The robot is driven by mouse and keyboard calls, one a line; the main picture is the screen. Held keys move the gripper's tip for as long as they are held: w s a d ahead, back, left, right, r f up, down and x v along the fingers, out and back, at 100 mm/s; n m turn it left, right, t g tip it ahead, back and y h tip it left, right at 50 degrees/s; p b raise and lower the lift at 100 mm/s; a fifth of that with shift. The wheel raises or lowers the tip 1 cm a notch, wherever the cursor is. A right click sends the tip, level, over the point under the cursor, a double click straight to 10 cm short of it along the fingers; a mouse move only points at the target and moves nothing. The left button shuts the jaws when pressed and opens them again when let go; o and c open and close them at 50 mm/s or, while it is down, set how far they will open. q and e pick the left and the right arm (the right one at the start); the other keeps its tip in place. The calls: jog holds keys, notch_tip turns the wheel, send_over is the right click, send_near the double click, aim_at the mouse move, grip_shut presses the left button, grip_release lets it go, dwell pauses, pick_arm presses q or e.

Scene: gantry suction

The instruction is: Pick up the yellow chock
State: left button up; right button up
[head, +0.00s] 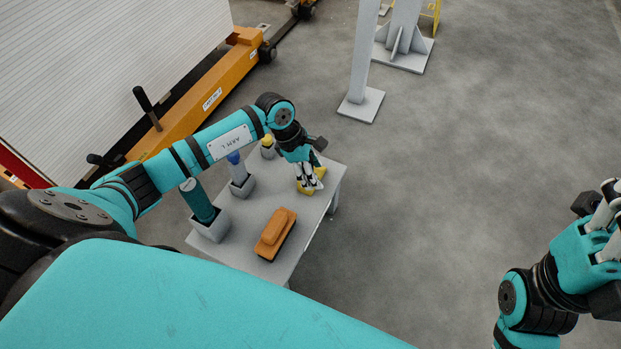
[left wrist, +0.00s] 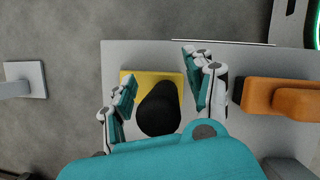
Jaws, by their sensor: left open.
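The yellow chock (head: 306,191) rests near the right end of a small grey table (head: 260,205), partly hidden by my left gripper. It also shows in the left wrist view (left wrist: 173,77), with a dark rounded shape covering part of it. My left gripper (head: 311,186) points down over the chock. Its fingers are open, one on each side of the chock in the left wrist view (left wrist: 159,72), and I see no grip on it. My right gripper (head: 603,220) is at the right edge of the head view, partly cut off, away from the table.
An orange block-like item (head: 275,233) lies on the table near its front edge. A green-topped item (head: 198,203), a blue-topped item (head: 236,165) and a yellow-topped item (head: 267,142) stand along the left side. A grey post (head: 360,60) stands beyond. The floor at right is clear.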

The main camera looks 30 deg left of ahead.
pick_arm(q)
jog(key=c, duration=1.1)
jog(key=shift+w, duration=0.1)
grip_shut()
jog(key=shift+r, duration=0.1)
